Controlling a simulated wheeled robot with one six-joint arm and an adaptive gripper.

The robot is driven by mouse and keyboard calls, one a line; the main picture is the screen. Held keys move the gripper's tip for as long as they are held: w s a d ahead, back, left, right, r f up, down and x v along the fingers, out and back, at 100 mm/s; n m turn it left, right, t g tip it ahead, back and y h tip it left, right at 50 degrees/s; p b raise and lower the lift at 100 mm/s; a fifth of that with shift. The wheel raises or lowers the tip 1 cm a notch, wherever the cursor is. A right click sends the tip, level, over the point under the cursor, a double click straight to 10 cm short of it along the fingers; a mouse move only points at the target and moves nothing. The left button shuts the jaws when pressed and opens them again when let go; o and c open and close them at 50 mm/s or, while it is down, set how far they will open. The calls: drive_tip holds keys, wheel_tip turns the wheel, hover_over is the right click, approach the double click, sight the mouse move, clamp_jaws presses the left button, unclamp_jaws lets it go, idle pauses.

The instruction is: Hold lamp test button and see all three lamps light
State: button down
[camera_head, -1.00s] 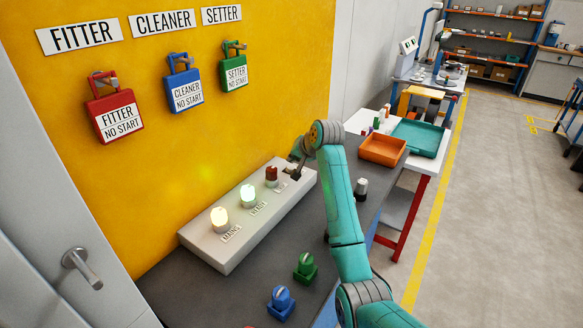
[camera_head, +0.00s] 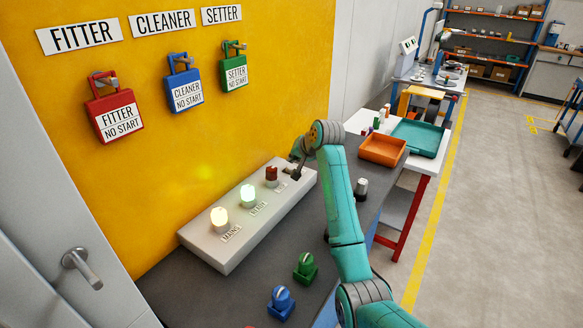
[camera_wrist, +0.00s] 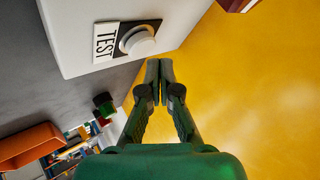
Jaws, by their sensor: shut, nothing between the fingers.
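A pale lamp box (camera_head: 222,254) lies on the dark bench against the yellow panel. In the wrist view, the white round test button (camera_wrist: 139,42) sits in a dark surround beside a TEST label (camera_wrist: 104,42). My gripper (camera_wrist: 160,66) is shut and empty, its fingertips just beside the button with a small visible gap. In the head view my gripper (camera_head: 294,172) is at the box's right end and hides the button.
Red (camera_head: 117,121), blue (camera_head: 188,96) and green (camera_head: 235,76) padlocks hang on the panel. A dark, silver-topped piece (camera_head: 361,187) stands right of my arm. An orange tray (camera_head: 383,151) lies beyond.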

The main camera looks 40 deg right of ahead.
sight(293, 167)
drive_tip(key=shift+f, duration=0.1)
idle(0.3)
drive_tip(key=shift+f, duration=0.3)
drive_tip(key=shift+f, duration=0.6)
idle(1.2)
drive_tip(key=shift+r, duration=0.95)
drive_tip(key=shift+r, duration=2.55)
